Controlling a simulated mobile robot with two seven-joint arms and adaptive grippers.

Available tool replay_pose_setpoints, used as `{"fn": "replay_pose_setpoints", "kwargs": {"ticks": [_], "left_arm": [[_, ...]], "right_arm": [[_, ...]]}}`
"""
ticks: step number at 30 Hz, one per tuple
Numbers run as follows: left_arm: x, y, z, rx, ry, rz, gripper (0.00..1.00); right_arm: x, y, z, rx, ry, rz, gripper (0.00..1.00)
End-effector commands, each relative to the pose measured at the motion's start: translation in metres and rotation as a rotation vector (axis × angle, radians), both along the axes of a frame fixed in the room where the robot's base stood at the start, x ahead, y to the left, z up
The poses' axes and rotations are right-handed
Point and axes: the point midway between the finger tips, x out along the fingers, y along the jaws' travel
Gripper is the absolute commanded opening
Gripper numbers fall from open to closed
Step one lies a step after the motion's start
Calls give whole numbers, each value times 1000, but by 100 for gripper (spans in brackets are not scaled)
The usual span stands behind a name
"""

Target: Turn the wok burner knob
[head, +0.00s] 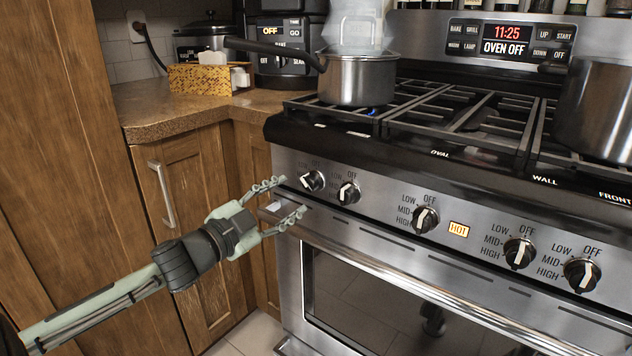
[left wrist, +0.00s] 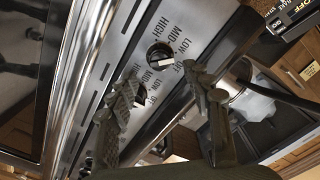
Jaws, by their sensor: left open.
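The stove front has a row of black knobs with white pointers. I cannot read which one is the wok knob. The leftmost knob (head: 312,181) and the second knob (head: 348,193) are closest to my left gripper (head: 291,197), which is open and empty, just left of them and apart from the panel in the head view. In the left wrist view, one knob (left wrist: 160,55) shows between and beyond the fingertips of the left gripper (left wrist: 160,75), and another knob (left wrist: 139,95) is partly hidden by a finger. My right gripper is not in view.
A saucepan (head: 358,80) sits over a blue flame at the left burner; its handle extends left. A large pot (head: 598,110) stands at the right. The oven handle (head: 400,255) runs below the knobs. A lit HOT sign (head: 459,230) is on the panel.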

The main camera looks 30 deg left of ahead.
Motion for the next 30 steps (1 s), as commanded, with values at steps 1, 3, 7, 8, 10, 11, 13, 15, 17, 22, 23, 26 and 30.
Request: {"fn": "replay_pose_setpoints", "kwargs": {"ticks": [1, 3, 7, 8, 10, 11, 13, 15, 17, 22, 23, 26, 30], "left_arm": [[8, -1, 1, 2, -4, -1, 50], [18, -2, 2, 3, -5, -2, 50], [37, -3, 2, 1, -5, -2, 50], [41, -4, 2, 2, -5, -2, 50], [49, -5, 1, 1, -4, -3, 50], [52, -5, 2, 0, -5, -2, 50], [58, -5, 1, 0, -4, -2, 50], [62, -6, 1, 0, -2, -2, 50], [64, -6, 1, 0, -2, -2, 50], [66, -6, 0, 0, -1, -2, 50], [66, -6, 0, -1, -1, -2, 50], [65, -6, 0, 0, -1, -2, 50], [65, -6, 0, -1, -1, -3, 33]], "right_arm": [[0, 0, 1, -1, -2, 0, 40], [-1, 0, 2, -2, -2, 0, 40], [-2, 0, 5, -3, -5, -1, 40], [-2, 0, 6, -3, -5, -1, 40], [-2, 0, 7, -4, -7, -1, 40], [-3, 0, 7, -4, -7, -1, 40], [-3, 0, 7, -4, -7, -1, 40], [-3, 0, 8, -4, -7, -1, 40], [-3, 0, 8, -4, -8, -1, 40], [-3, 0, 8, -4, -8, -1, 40], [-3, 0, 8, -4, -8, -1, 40], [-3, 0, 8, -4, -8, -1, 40], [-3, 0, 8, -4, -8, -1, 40]]}}
